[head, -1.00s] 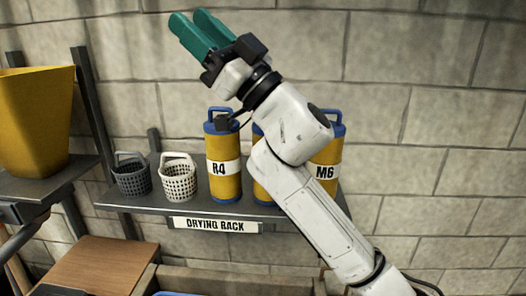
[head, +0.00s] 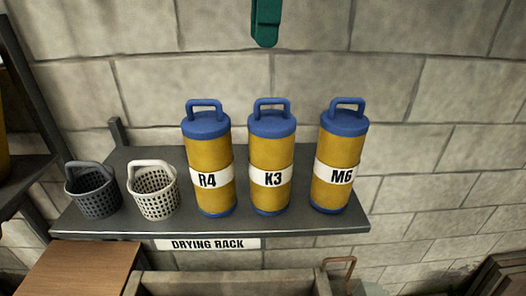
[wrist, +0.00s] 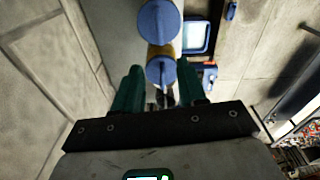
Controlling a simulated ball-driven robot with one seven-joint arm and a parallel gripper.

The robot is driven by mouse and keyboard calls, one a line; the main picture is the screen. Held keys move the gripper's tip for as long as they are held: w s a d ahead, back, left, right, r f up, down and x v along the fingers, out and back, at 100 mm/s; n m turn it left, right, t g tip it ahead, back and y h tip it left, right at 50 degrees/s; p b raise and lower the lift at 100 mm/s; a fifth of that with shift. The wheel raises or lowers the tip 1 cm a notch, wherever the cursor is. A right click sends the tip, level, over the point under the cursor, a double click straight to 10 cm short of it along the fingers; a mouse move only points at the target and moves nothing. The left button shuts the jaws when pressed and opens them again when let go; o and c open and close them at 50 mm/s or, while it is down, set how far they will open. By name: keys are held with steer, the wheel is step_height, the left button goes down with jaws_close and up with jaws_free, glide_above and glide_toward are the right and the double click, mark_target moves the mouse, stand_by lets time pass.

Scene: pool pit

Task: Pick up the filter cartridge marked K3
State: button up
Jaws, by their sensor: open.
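The K3 filter cartridge (head: 270,162) stands upright on the drying rack shelf (head: 150,238), between cartridges R4 (head: 208,158) and M6 (head: 341,155). It is yellow with a blue lid, a blue loop handle and a white label band. My gripper shows in the head view only as a teal finger (head: 266,22) at the top edge, above K3 in the picture. In the wrist view my gripper (wrist: 160,75) is open, its teal fingers apart. Two blue lids show beyond it, one between the fingertips; no labels are readable there, so I cannot tell which cartridges they are.
A dark basket (head: 93,190) and a white basket (head: 154,189) stand left of R4 on the shelf. A stone block wall (head: 430,60) rises behind. A brown wooden surface (head: 85,268) is below left. R4 and M6 leave narrow gaps beside K3.

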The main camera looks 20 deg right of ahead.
steer(key=shift+m+h, duration=0.4)
steer(key=f, duration=0.1)
steer(key=d+f, duration=0.1)
steer(key=f, duration=0.2)
steer(key=shift+s+d+f+p, duration=0.1)
steer(key=shift+d+f+p, duration=0.05)
steer(key=shift+d+p, duration=0.25)
steer(key=shift+s+a+f+p, duration=0.15)
steer(key=shift+f+p, duration=0.45)
steer(key=shift+f, duration=0.8)
steer(key=shift+s+a+f+p, duration=0.15)
steer(key=shift+f+p, duration=0.4)
steer(key=shift+f, duration=0.85)
steer(key=shift+w, duration=0.1)
steer(key=shift+c, duration=0.5)
jaws_close()
